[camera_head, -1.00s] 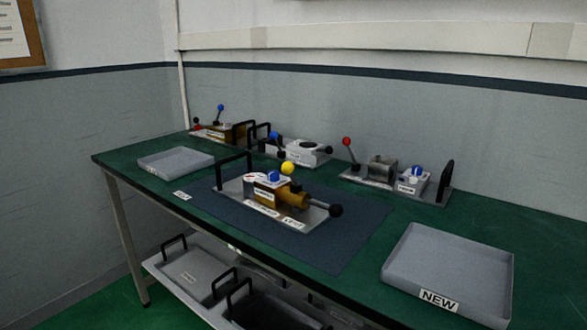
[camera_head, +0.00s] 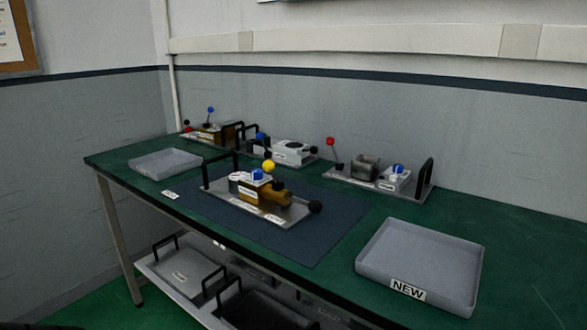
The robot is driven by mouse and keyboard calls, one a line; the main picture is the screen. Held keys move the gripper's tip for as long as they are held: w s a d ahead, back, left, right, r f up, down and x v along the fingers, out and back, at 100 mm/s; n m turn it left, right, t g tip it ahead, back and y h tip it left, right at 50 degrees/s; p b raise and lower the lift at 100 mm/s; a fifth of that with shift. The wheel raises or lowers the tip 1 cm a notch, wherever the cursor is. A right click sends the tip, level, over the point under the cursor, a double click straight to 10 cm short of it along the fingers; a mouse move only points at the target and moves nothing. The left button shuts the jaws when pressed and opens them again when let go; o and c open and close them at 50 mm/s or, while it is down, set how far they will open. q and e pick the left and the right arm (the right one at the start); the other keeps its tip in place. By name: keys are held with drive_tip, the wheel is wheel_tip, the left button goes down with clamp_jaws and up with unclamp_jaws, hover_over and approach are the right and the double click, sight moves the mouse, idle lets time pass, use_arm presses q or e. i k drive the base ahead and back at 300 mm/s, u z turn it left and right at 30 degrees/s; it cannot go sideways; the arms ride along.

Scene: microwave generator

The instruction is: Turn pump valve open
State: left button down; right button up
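A pump unit sits on a dark blue mat (camera_head: 318,240) in the middle of the green workbench. It has a grey base plate (camera_head: 268,212), a brass-coloured body (camera_head: 276,196), a yellow ball knob (camera_head: 268,166), a blue knob (camera_head: 257,174) and a black ball (camera_head: 315,207) on a rod pointing right. A black handle (camera_head: 204,172) stands at its left end. Its labels are too small to read, so I cannot tell which part is the valve or how it is set. Neither of my grippers shows in the head view.
Behind stand a brass unit (camera_head: 208,133), a grey unit (camera_head: 292,151) and a red-lever unit (camera_head: 378,176). An empty grey tray labelled NEW (camera_head: 407,289) is at right, another tray (camera_head: 165,161) at left. A lower shelf (camera_head: 172,292) holds dark-handled trays. The bench at far right is clear.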

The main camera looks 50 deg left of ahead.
sight(256, 174)
drive_tip(key=k, duration=0.95)
drive_tip(key=u, duration=1.15)
drive_tip(key=i, duration=0.45)
